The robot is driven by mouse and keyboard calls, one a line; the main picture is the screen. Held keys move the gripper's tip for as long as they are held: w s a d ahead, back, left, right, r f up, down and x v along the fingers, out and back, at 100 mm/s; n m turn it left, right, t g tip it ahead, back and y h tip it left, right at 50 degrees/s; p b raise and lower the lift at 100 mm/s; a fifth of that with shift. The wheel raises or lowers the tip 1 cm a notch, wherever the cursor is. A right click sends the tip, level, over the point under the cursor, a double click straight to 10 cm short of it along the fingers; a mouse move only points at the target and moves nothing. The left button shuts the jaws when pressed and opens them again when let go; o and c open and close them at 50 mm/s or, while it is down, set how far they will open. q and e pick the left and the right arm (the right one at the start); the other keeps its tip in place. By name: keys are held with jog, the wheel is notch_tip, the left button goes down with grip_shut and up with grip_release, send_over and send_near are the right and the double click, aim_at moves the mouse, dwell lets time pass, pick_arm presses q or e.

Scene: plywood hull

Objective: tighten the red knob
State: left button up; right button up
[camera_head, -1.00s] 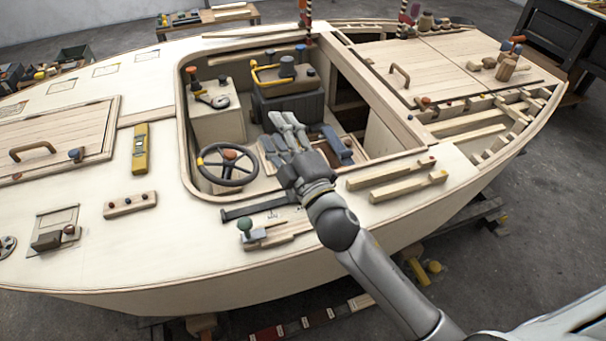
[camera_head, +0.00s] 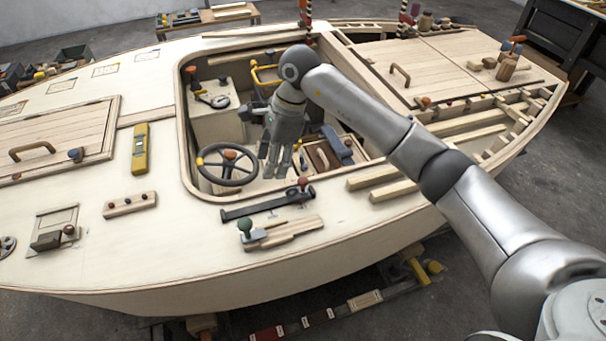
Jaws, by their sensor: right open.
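My right gripper (camera_head: 275,168) points down over the open cockpit, just right of the steering wheel (camera_head: 228,165). Its fingers are open, and nothing shows between them. A small red knob (camera_head: 303,182) stands at the right end of a dark bar (camera_head: 262,204) on the near deck, a little right of and below the fingertips in the picture. I cannot tell which one the task names. My right arm covers part of the cockpit's right side. My left gripper is not in view.
A green knob (camera_head: 244,224) stands on a wooden piece on the near deck. A wooden block with small knobs (camera_head: 130,204) and a yellow level (camera_head: 140,149) lie further left. Wooden strips (camera_head: 396,188) lie on the right deck.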

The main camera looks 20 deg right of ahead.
aim_at(303, 179)
jog(key=d+r+h, duration=0.2)
jog(key=d+h, duration=0.1)
jog(key=d, duration=0.4)
jog(key=f, duration=0.3)
jog(key=f+p, duration=0.1)
jog(key=f, duration=0.3)
jog(key=w+f+p, duration=0.1)
jog(key=f, duration=0.2)
jog(key=shift+d+f, duration=0.1)
jog(key=shift+f, duration=0.25)
jog(key=shift+c, duration=0.3)
grip_shut()
